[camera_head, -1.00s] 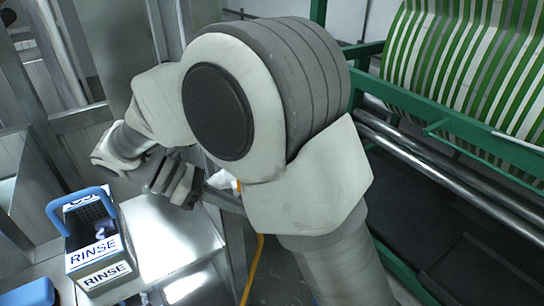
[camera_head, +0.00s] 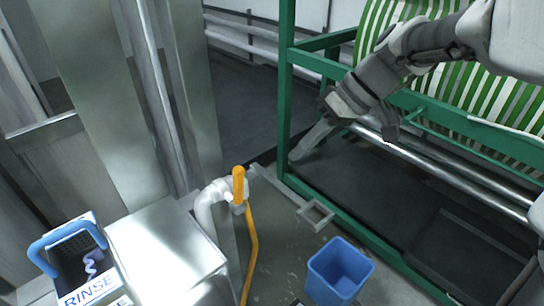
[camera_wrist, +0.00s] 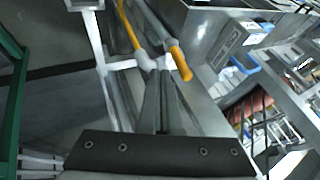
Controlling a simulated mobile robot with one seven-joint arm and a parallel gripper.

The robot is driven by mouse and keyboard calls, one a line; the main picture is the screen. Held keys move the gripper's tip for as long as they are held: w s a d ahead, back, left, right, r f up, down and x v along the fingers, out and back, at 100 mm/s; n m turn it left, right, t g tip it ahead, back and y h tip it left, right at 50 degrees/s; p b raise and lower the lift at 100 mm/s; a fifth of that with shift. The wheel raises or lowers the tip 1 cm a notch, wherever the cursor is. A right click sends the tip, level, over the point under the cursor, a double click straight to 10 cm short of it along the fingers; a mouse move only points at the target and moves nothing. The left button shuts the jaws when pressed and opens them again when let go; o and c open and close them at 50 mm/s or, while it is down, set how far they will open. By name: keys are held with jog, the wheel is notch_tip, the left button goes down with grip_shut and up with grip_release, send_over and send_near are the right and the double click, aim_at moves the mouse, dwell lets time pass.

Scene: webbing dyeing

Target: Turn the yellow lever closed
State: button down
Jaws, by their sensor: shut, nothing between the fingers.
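The yellow lever (camera_head: 239,185) stands on a white valve and pipe (camera_head: 212,203) beside a steel cabinet in the head view. It points up in that picture. The wrist view also shows the lever (camera_wrist: 180,64), just right of my fingertips in the picture. My gripper (camera_head: 298,152) is shut and empty. In the head view it is to the right of the lever and higher in the picture, in front of the green frame, with a clear gap between them. My closed fingers (camera_wrist: 164,75) also show in the wrist view, pointing towards the valve.
A RINSE box (camera_head: 72,258) with a blue handle stands at lower left. A blue bin (camera_head: 339,270) is on the floor. A yellow hose (camera_head: 252,255) hangs below the valve. The green frame (camera_head: 286,90) with striped webbing (camera_head: 385,25) fills the right side.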

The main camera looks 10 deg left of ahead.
aim_at(238, 188)
jog(key=s+a+f+t, duration=0.1)
jog(key=a+f, duration=0.5)
jog(key=a, duration=0.2)
jog(key=shift+a+f+m+y+p, duration=0.15)
jog(key=shift+a+m+y+p, duration=0.15)
jog(key=shift+p, duration=0.15)
jog(key=shift+s, duration=0.1)
jog(key=shift+s+a+r+t+h+b, duration=0.25)
jog(key=shift+s+a+t+h+b, duration=0.4)
jog(key=shift+b, duration=0.55)
jog(key=shift+s+a+g, duration=0.1)
jog(key=shift+s+g, duration=0.05)
jog(key=shift+g, duration=0.1)
